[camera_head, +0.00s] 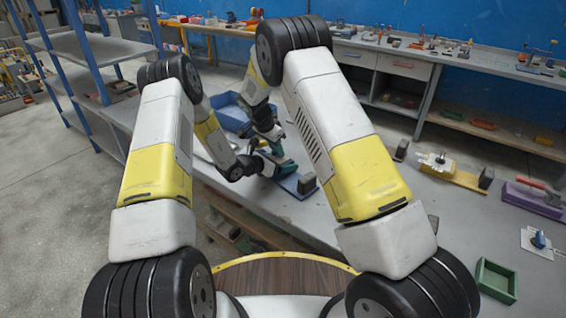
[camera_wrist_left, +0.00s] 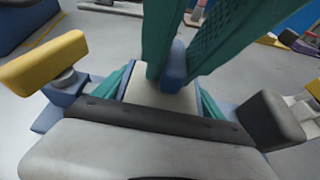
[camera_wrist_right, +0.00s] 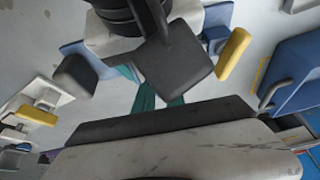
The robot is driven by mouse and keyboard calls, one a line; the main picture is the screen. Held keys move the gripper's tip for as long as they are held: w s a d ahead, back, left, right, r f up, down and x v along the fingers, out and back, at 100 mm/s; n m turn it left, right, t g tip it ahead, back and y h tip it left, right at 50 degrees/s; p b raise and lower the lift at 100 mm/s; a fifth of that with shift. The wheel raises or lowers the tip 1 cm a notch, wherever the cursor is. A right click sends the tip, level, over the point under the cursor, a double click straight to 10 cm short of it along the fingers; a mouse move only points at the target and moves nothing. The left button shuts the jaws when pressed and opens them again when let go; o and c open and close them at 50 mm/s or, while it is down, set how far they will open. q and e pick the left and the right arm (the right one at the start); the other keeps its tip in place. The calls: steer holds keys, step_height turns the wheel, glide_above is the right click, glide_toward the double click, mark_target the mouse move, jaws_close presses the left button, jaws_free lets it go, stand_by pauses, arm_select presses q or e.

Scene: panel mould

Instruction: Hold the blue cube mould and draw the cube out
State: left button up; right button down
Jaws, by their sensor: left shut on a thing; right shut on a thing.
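The blue mould (camera_head: 290,183) lies on the grey bench in the head view, mostly hidden behind my grippers. In the left wrist view its blue base (camera_wrist_left: 50,118) shows, with a yellow handle (camera_wrist_left: 45,62) at left and a dark grey block (camera_wrist_left: 270,120) at right. My left gripper (camera_wrist_left: 160,95) is shut on the mould, its teal fingers on either side. A pale face (camera_wrist_left: 160,103) shows between them. My right gripper (camera_wrist_left: 185,70) comes from above, its teal fingers shut around a blue upright piece (camera_wrist_left: 174,62) over that pale face. Whether the cube has risen is hidden.
A blue tray (camera_head: 229,112) stands behind my grippers. At right on the bench are a yellow-based fixture (camera_head: 455,174), a purple fixture (camera_head: 530,200) and a green tray (camera_head: 496,280). A blue shelf rack (camera_head: 90,60) stands at left.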

steer(key=shift+r, duration=0.15)
steer(key=shift+r, duration=3.3)
steer(key=shift+r, duration=0.1)
steer(key=shift+r, duration=1.45)
arm_select(q)
steer(key=o, duration=1.7)
